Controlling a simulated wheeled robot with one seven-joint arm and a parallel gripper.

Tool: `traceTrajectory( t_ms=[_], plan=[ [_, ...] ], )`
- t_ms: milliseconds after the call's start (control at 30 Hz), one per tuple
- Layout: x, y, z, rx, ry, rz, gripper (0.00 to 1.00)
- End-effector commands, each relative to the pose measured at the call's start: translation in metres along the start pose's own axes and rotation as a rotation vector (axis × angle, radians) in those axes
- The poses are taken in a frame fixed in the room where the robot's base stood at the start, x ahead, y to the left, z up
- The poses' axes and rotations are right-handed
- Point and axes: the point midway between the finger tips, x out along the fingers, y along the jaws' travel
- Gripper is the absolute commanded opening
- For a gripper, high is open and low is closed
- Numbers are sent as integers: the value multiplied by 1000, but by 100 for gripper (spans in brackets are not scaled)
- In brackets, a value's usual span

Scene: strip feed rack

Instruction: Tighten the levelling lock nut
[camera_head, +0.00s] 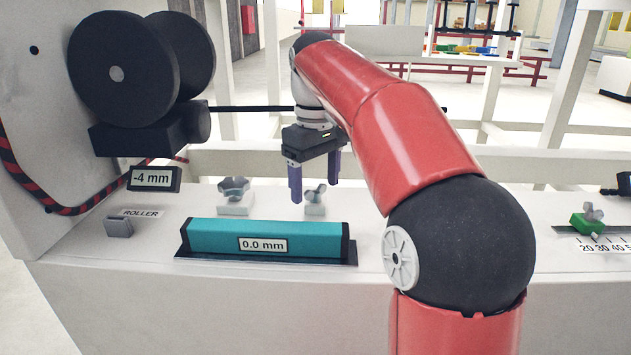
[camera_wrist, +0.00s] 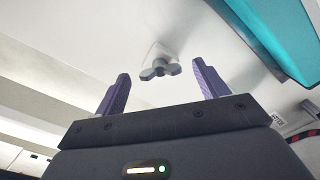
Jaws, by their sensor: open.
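A grey wing nut (camera_head: 315,194), which looks like the lock nut, sits on a small white block on the rack's top. It also shows in the wrist view (camera_wrist: 160,69), ahead of and roughly midway between my fingertips. My gripper (camera_head: 315,188) is open, with its two purple fingers pointing down near the wing nut. Nothing is held, and I cannot tell whether a finger touches the nut. A larger grey knob (camera_head: 234,187) stands on another white block to the left. A teal level bar (camera_head: 210,237) in front reads 0.0 mm.
A black spool (camera_head: 143,75) stands at the back left above a -4 mm display (camera_head: 154,179). A grey clip (camera_head: 118,227) sits by the ROLLER label. A green slider (camera_head: 587,224) with a scale is at the far right. My red arm hides the rack's middle right.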

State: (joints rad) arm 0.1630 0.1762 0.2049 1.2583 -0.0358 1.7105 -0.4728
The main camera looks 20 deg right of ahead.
Motion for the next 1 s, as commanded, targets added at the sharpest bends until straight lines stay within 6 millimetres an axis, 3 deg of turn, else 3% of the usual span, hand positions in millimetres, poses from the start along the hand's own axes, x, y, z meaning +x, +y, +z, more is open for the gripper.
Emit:
traceTrajectory(
  t_ms=[133,467,767,1000],
  plan=[
    [0,0,0,0,0,0,71],
    [0,0,0,0,0,0,28],
    [-2,0,0,37,-1,0,28],
    [-4,0,0,172,-1,0,28]
  ],
)
